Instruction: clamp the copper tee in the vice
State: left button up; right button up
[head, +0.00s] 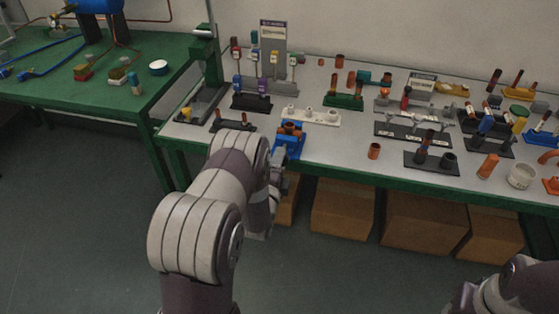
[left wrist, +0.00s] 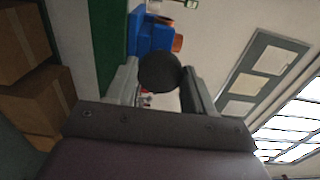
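The small blue vice (head: 289,143) stands at the front edge of the green-edged bench. The copper tee (head: 291,128) sits at the top of the vice, between its jaws; I cannot tell how tightly. In the left wrist view the blue vice (left wrist: 150,35) lies just beyond the fingers, with copper (left wrist: 178,43) showing at its side. My left gripper (head: 279,178) is in front of the vice, partly hidden by my arm. Its fingers lie against both sides of the vice's dark round knob (left wrist: 159,72). My right gripper is not in view.
Racks of fittings and tools cover the bench (head: 335,155); a loose copper piece (head: 374,151) stands right of the vice. A black stand (head: 232,123) is left of it. Cardboard boxes (head: 342,210) sit under the bench. A second green table (head: 110,88) is at left.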

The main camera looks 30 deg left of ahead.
pick_arm(q)
jog(key=shift+c, duration=1)
jog(key=shift+m, duration=1.4)
jog(key=m, duration=0.2)
jog(key=shift+m+b, duration=0.4)
